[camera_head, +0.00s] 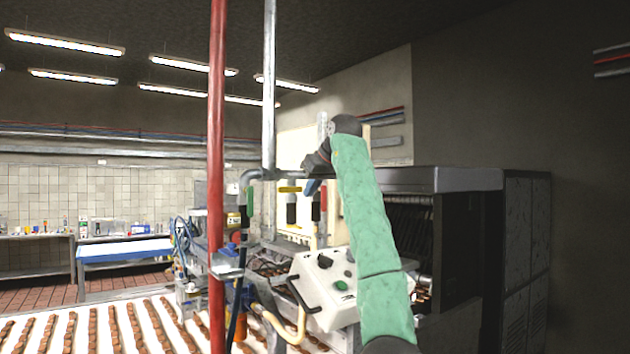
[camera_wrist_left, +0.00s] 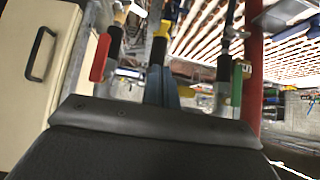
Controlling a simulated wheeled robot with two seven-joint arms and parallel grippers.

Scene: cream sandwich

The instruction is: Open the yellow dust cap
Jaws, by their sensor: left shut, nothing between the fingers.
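A yellow handle-like part (camera_head: 290,189), the likely dust cap, sits across the top of a dark vertical fitting on the pipework in the head view. A small yellowish part (camera_wrist_left: 163,28) shows just beyond my fingers in the left wrist view; I cannot tell if it is the same cap. My left gripper (camera_head: 313,187) has blue fingers and is shut and empty, just right of the yellow part. Its fingers also show in the left wrist view (camera_wrist_left: 161,86). I cannot tell whether they touch anything. My right gripper is out of view.
A green handle (camera_head: 250,201) is left of the yellow part. A red handle (camera_wrist_left: 100,57) is close left of my fingers in the wrist view. A red pole (camera_head: 217,150), a grey pipe (camera_head: 269,90) and a control box (camera_head: 328,285) stand nearby. A conveyor (camera_head: 95,330) lies lower left.

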